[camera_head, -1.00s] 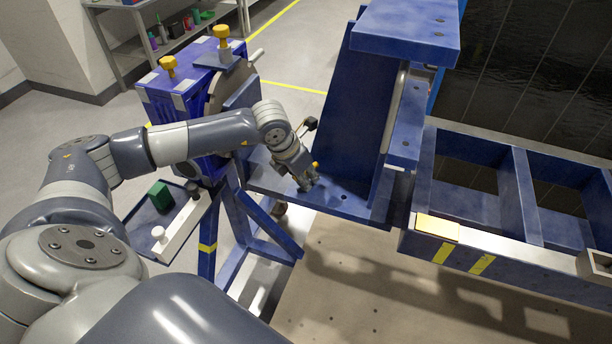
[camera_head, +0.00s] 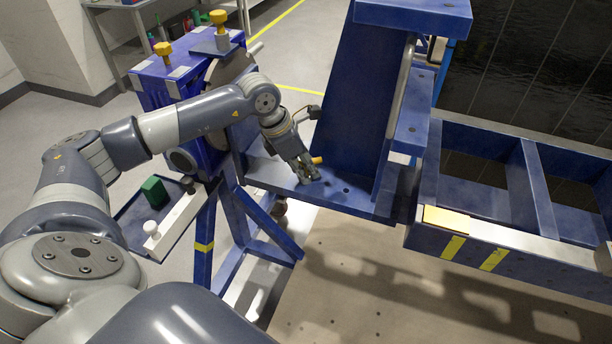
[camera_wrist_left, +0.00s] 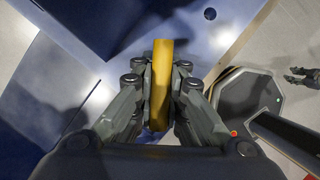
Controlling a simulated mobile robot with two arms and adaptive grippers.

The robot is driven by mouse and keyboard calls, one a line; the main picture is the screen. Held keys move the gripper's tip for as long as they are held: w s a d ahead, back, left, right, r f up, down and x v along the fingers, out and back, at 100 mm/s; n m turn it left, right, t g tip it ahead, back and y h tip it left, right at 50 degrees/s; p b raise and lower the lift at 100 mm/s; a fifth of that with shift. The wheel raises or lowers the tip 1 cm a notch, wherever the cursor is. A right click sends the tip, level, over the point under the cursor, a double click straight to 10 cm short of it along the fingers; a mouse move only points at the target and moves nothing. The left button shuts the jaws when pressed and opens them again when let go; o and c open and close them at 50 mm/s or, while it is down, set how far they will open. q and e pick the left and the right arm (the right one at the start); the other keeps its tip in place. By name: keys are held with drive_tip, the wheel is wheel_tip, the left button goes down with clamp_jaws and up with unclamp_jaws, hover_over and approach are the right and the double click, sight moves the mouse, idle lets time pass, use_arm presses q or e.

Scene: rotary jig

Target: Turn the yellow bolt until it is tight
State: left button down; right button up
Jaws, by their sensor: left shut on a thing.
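The yellow bolt (camera_head: 317,160) shows as a small yellow end at the blue flange plate (camera_head: 360,203) of the jig, at the foot of the upright blue bracket. In the left wrist view the bolt (camera_wrist_left: 161,85) is a long yellow bar lying between the two dark fingers. My left gripper (camera_head: 308,174) is shut on it, low over the plate; its fingers also show in the left wrist view (camera_wrist_left: 160,95). The fingers hide part of the bolt, and I cannot tell how deep it sits.
A tall blue bracket (camera_head: 358,100) rises just behind the gripper. A blue stand with two yellow knobs (camera_head: 219,32) is at left. A tray holds a green block (camera_head: 153,190) and a white knob. A blue frame (camera_head: 480,235) lies at right.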

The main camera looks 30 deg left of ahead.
use_arm(q)
drive_tip(key=m+h+b, duration=0.1)
drive_tip(key=m, duration=0.1)
drive_tip(key=shift+w+m+g+b, duration=0.15)
drive_tip(key=shift+m+g+b, duration=0.25)
drive_tip(key=m+b, duration=0.1)
drive_tip(key=m, duration=0.1)
drive_tip(key=shift+r+m+g, duration=0.1)
drive_tip(key=shift+m+g, duration=0.2)
drive_tip(key=shift+g, duration=0.1)
drive_tip(key=shift+r+m+g+h+b, duration=0.1)
drive_tip(key=shift+m+g+h+b, duration=0.5)
drive_tip(key=shift+m, duration=0.8)
drive_tip(key=shift+r, duration=0.1)
drive_tip(key=c, duration=1.5)
unclamp_jaws()
drive_tip(key=shift+c, duration=0.2)
drive_tip(key=shift+f, duration=0.2)
